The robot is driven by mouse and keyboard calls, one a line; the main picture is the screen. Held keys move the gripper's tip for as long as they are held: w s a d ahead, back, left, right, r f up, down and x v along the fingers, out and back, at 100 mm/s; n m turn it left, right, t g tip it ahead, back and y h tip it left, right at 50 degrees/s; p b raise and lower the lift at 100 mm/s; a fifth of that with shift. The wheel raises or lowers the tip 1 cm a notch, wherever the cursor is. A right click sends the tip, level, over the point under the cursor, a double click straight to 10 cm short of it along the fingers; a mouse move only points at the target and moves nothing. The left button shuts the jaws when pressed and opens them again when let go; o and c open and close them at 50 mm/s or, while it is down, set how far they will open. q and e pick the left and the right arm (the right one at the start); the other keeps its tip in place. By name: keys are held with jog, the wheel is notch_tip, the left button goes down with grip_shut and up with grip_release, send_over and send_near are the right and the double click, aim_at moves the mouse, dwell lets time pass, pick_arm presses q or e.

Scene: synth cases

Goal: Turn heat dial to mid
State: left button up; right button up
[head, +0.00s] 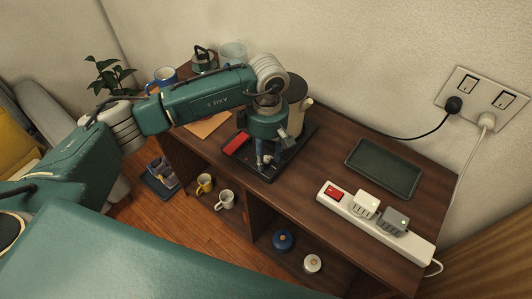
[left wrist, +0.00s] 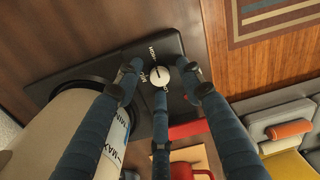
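The heat dial (left wrist: 160,76) is a small round white knob with a dark line across it. It sits on a black base plate (left wrist: 172,46) with white lettering around it, too small to read surely. A cream kettle (left wrist: 50,135) stands on the same plate, left of the dial in the left wrist view; the kettle also shows behind the gripper in the head view (head: 297,95). My left gripper (head: 265,158) points down at the plate. In the left wrist view its blue fingers (left wrist: 160,78) are spread around the dial, with gaps at the sides. My right gripper is out of view.
A red object (head: 236,144) lies close left of the gripper. A dark tray (head: 384,167) and a white power strip (head: 385,225) lie to the right on the brown table. Mugs stand on the shelf below. Bare tabletop lies between the plate and the tray.

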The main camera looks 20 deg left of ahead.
pick_arm(q)
grip_shut()
